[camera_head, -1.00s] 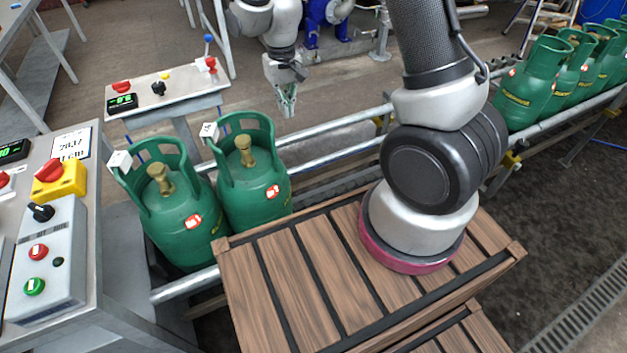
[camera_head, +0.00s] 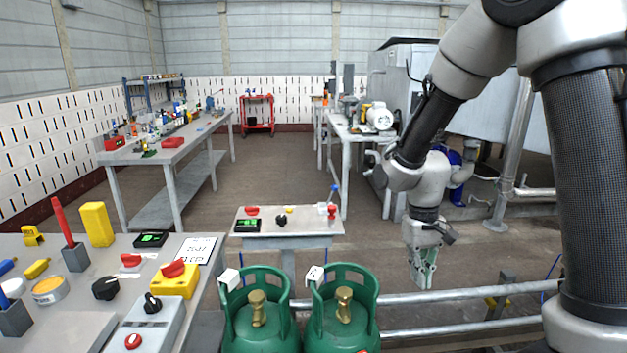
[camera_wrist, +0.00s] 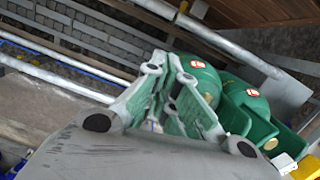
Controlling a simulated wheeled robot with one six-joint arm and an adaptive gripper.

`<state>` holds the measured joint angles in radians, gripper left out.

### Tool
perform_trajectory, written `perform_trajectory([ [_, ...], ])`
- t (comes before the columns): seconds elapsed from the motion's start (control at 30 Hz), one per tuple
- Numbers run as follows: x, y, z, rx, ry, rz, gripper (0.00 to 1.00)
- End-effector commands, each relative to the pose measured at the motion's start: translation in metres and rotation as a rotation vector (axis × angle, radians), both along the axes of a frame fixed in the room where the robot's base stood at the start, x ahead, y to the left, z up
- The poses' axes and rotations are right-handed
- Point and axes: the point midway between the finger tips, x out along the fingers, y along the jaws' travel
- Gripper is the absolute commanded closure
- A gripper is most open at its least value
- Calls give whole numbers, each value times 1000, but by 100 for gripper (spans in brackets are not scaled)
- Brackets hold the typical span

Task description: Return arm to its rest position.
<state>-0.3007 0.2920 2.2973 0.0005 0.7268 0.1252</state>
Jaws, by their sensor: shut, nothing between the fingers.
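My gripper (camera_head: 424,277) hangs pointing down at the right of the head view, above the floor behind the conveyor rail. Its green-padded fingers are together with nothing between them. In the wrist view my gripper (camera_wrist: 168,62) shows the fingers near the middle, with green gas cylinders beyond them. Two green gas cylinders, one at left (camera_head: 259,325) and one at right (camera_head: 343,322), stand upright side by side on the conveyor. My gripper is to the right of both and apart from them.
Conveyor rails (camera_head: 460,294) run to the right of the cylinders. A small control stand (camera_head: 290,228) is behind them. A grey console (camera_head: 60,275) with buttons fills the lower left. Workbenches (camera_head: 165,152) stand farther back. The floor between is clear.

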Motion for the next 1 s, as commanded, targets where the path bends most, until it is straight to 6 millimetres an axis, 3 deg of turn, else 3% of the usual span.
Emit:
perform_trajectory([
  [0.3, -72, -52, 107, 41, -114, -8, 100],
  [0.5, -122, -81, 157, 62, -274, -63, 100],
  [0.6, -138, -91, 176, 70, -371, -100, 100],
  [0.8, -153, -103, 203, 74, -518, -151, 100],
  [1.0, -156, -107, 209, 70, -546, -171, 100],
])
